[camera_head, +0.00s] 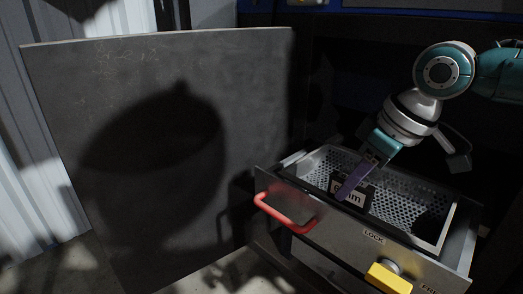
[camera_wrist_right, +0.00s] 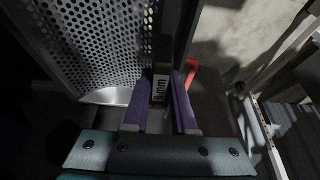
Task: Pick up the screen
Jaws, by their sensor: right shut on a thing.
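The screen (camera_head: 407,194) is a perforated metal basket sitting in the open drawer, at the right of the head view. A dark tab (camera_head: 366,198) with a white label reading "mm" in part stands at its front side. My right gripper (camera_head: 346,190) reaches down from above with purple fingers at this tab. In the wrist view the screen's holes (camera_wrist_right: 95,45) fill the upper left. The two fingers of my right gripper (camera_wrist_right: 172,88) are closed on either side of the labelled tab (camera_wrist_right: 160,70). Whether the screen is lifted cannot be told. My left gripper is not in view.
The metal drawer (camera_head: 335,232) has a red handle (camera_head: 285,214), a "LOCK" marking and a yellow knob (camera_head: 388,278) on its front. A large grey panel (camera_head: 120,90) stands to the left. Bare floor shows below the panel.

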